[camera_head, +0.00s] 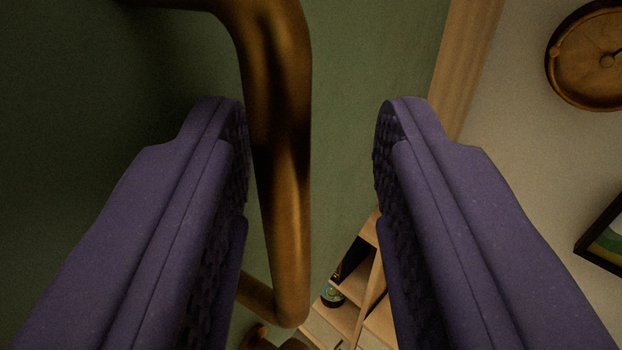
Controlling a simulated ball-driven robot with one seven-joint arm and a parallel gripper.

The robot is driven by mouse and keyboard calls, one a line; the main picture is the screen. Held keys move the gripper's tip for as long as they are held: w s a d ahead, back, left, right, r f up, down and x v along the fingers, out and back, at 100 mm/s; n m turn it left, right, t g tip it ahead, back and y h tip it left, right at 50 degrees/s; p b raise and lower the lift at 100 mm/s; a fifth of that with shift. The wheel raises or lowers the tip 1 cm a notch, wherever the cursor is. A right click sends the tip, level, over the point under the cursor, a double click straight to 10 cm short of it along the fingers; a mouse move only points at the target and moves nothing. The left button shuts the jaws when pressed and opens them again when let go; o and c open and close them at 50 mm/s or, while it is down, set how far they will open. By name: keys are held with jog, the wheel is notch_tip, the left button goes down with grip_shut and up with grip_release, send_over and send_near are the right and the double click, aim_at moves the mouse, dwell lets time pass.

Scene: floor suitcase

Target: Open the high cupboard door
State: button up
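A green cupboard door (375,95) fills the left and middle of the camera_head view. A bronze bar handle (280,130) stands out from it, running from top to bottom and bending back to the door at both ends. My gripper (310,120) is open, with one purple finger on each side of the handle in the picture. The handle lies close to the left finger, and a wide gap separates it from the right finger. I cannot tell whether the left finger touches it.
A pale wooden edge (462,70) runs along the door's right side. A wooden shelf unit (345,312) with small items shows below. On the light wall to the right are a round bronze object (590,55) and a dark-framed picture (605,240).

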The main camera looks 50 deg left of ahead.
jog(key=b+v, duration=0.2)
jog(key=v, duration=0.6)
jog(key=shift+s+d, duration=0.1)
jog(key=shift+d, duration=0.05)
dwell(0.4)
